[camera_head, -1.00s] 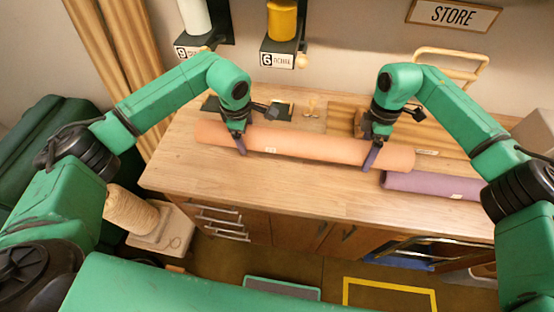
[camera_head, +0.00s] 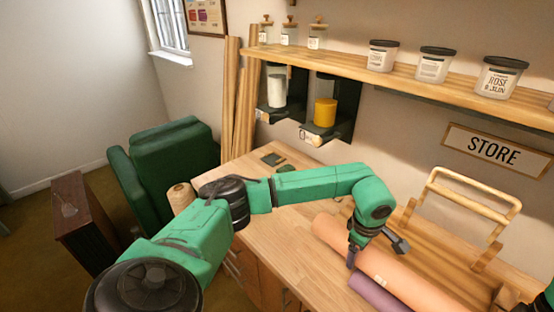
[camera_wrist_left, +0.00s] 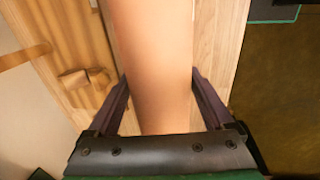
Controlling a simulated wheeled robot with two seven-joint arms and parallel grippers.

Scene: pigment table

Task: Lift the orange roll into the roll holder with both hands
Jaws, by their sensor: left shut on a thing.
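I cannot tell whether the roll touches the table. A wooden rack with a looped frame (camera_head: 470,200), seemingly the roll holder, stands behind it under the STORE sign (camera_head: 495,150). Only a bit of my right arm shows at the lower right.
A purple roll (camera_head: 376,292) lies just in front of the orange one. A shelf (camera_head: 350,65) with several jars and wall mounts with a white and a yellow cylinder (camera_head: 325,112) are behind. A green armchair (camera_head: 170,160) stands left.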

